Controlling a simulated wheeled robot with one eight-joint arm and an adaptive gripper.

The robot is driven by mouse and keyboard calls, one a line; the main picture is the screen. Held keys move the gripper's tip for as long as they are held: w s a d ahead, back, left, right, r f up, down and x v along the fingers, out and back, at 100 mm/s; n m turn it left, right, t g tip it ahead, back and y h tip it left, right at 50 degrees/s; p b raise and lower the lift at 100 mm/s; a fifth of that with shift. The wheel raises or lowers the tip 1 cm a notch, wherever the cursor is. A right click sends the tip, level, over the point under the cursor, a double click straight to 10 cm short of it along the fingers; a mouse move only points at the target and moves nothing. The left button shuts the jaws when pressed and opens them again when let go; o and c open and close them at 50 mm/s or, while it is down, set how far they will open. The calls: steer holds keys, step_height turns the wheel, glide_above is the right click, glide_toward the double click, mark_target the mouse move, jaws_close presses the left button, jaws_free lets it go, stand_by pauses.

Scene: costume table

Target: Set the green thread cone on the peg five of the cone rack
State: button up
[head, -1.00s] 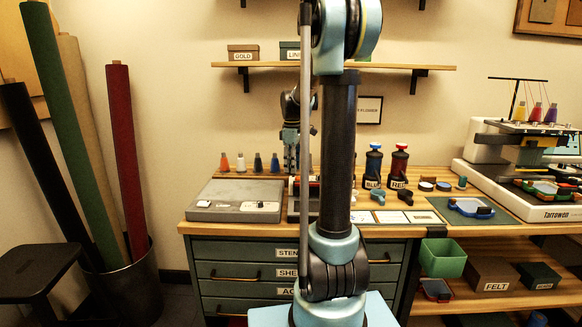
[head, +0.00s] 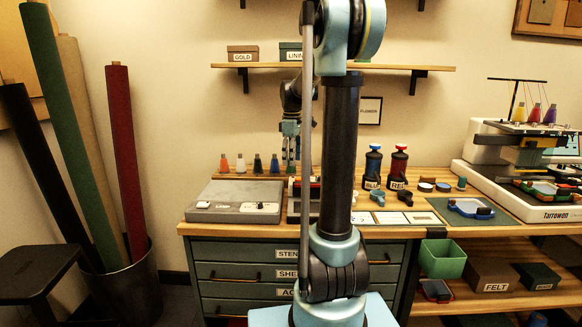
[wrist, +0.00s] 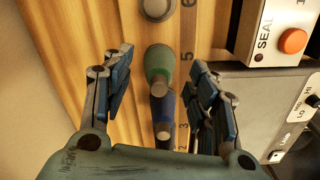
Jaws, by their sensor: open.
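The green thread cone (wrist: 159,64) stands on the rack beside the number 5 in the wrist view, apparently on that peg. In the head view, part of green shows under my gripper (head: 290,150), at the right end of the row of cones. My gripper (wrist: 160,90) is open in the wrist view, with one finger to each side of the green cone and visible gaps between. A blue cone (wrist: 165,105) stands just below the green one in the wrist view. The wooden cone rack (wrist: 110,25) carries printed numbers along one side.
A grey round peg base (wrist: 157,8) beside the number 6 is bare. Orange (head: 224,163), white (head: 241,163) and dark (head: 258,163) cones stand left of the blue one.

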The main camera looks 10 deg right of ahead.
step_height(320, 180, up, 8)
steer(key=shift+r, duration=0.25)
stand_by(0.7)
